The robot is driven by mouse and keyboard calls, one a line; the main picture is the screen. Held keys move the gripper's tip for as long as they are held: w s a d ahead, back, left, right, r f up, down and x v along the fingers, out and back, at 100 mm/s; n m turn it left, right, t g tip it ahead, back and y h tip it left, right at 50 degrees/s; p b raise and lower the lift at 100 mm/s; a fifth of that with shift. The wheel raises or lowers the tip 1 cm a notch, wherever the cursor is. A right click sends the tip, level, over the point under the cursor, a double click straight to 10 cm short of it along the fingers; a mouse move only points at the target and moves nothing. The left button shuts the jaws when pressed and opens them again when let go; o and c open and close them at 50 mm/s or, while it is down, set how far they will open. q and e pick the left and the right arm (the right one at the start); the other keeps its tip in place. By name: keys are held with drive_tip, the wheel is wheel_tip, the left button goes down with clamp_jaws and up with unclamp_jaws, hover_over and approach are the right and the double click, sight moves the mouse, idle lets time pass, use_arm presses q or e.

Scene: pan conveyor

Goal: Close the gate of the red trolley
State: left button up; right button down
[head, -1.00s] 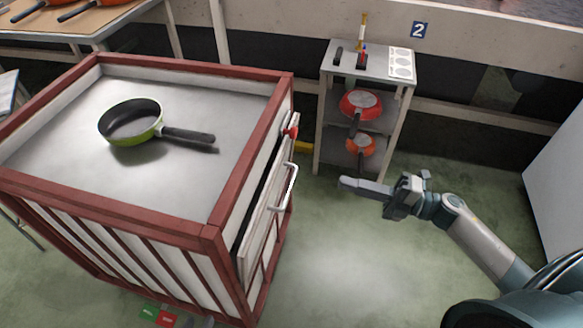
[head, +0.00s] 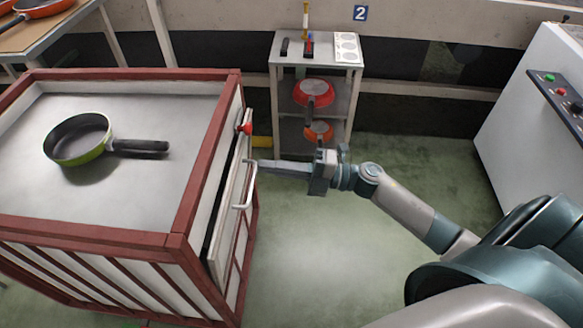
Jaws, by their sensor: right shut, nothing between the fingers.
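The red trolley (head: 207,190) stands at the left, with a red frame and white slatted sides. Its gate (head: 229,215) is on the right side, a pale panel with a white handle (head: 249,192) and a red latch knob (head: 245,128). A dark gap shows between the gate and the frame, so it stands slightly ajar. My right gripper (head: 255,163) is shut and empty, its fingertips pointing left at the gate near the top of the handle. I cannot tell whether they touch it. My left gripper is not in view.
A green pan (head: 80,140) with a black handle lies on the trolley's top. A grey shelf stand (head: 283,75) with red and orange pans is behind my right gripper. A white cabinet (head: 520,110) with buttons stands at the right. The green floor between is clear.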

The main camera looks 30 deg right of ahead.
sight(239, 162)
drive_tip(key=shift+x, duration=2.1)
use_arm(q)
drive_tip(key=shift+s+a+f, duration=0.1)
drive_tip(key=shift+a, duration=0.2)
use_arm(e)
drive_tip(key=shift+w+a+r+p, duration=0.1)
drive_tip(key=shift+r+p, duration=0.05)
drive_tip(key=shift+p, duration=0.15)
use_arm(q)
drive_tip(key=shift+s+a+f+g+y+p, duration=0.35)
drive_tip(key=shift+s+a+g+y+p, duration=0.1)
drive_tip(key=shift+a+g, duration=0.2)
use_arm(e)
drive_tip(key=shift+x, duration=0.8)
